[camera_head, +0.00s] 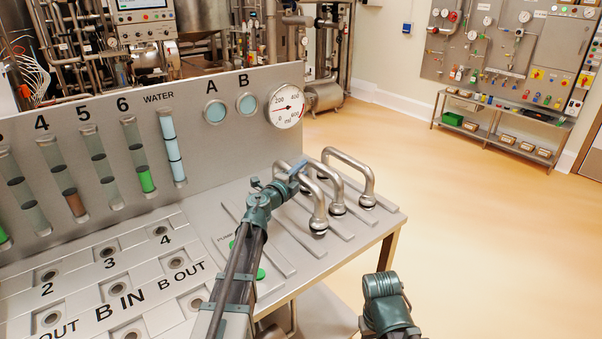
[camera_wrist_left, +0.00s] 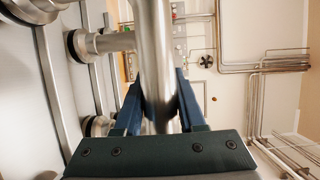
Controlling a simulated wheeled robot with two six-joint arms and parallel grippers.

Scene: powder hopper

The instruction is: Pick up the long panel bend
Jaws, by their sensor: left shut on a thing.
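Three shiny steel U-shaped panel bends stand side by side at the right end of the bench. My left gripper (camera_head: 297,168) is at the top of the nearest bend (camera_head: 317,203), and its dark blue fingers are shut around that pipe. In the left wrist view the held bend (camera_wrist_left: 155,45) runs between the fingers of my left gripper (camera_wrist_left: 160,108). The middle bend (camera_head: 333,188) and the far bend (camera_head: 352,165) stand just beyond it. The held bend's right end appears at rack level; whether it touches is unclear. The gripper and arm hide part of it.
The bench's sloped panel (camera_head: 130,290) has several round ports, with "B IN" and "B OUT" lettering. Behind it a back panel (camera_head: 190,95) carries sight tubes and a pressure gauge (camera_head: 286,105). The floor (camera_head: 470,210) to the right is clear.

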